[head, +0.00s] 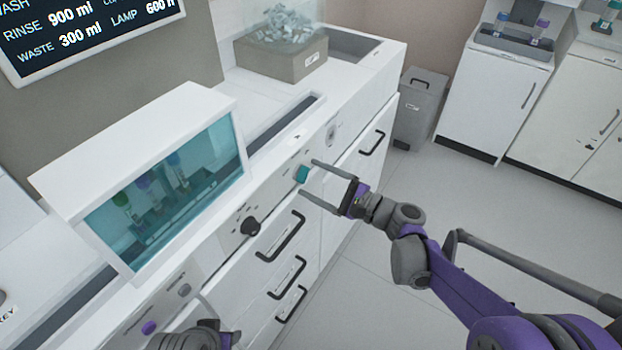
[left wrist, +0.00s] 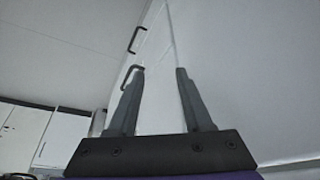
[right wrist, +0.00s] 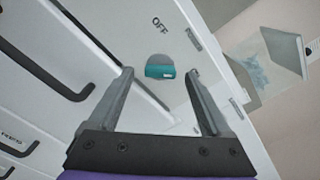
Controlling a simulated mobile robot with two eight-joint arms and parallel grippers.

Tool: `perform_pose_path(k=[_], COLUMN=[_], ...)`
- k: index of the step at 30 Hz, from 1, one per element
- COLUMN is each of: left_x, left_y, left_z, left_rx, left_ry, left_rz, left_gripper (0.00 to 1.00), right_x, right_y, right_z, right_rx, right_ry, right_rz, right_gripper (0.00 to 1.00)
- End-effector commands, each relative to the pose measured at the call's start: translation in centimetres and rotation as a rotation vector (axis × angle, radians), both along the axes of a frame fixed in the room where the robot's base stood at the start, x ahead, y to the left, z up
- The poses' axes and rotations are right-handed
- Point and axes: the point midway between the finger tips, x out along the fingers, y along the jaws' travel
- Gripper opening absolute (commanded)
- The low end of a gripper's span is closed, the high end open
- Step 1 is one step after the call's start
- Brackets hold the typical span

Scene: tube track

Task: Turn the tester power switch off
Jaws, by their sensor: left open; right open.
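The tester power switch is a small teal rocker (head: 302,174) on the white front panel of the counter. In the right wrist view the teal switch (right wrist: 160,71) sits in a grey round recess, with the word OFF printed beside it. My right gripper (head: 308,178) is open, its two fingers on either side of the switch; in the right wrist view the fingertips (right wrist: 160,73) flank it with a gap on each side. I cannot tell whether they touch the panel. My left gripper (left wrist: 160,72) is open and empty, low near the cabinet fronts.
A black knob (head: 250,226) and drawer handles (head: 283,236) stick out of the front near the switch. A glass-fronted white box (head: 165,190) stands on the counter. A grey bin (head: 420,108) stands beyond the counter end. The floor at right is clear.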

Motion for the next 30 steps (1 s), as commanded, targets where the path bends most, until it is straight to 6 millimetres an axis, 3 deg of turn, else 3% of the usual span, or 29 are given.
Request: perform_pose_path(k=[5, 13, 27, 30], left_x=[0.03, 0.03, 0.02, 0.03], left_y=[0.0, 0.0, 0.0, 0.0], left_z=[-0.19, -0.18, -0.19, -0.17], left_rx=[0.0, 0.0, 0.0, 0.0], left_ry=[0.001, 0.001, 0.001, 0.001], left_rz=[0.0, 0.0, 0.0, 0.0], left_gripper=[0.5, 0.5, 0.5, 0.5], right_x=[0.65, 0.73, 0.72, 0.72], right_y=[1.06, 1.14, 1.11, 1.11], right_z=[-0.01, 0.01, 0.0, 0.0], right_rx=[0.0, -0.001, -0.001, -0.002], right_ry=[0.0, 0.0, 0.0, -0.001], right_rz=[0.0, -0.001, -0.001, -0.001], right_gripper=[0.82, 0.82, 0.0, 0.0])
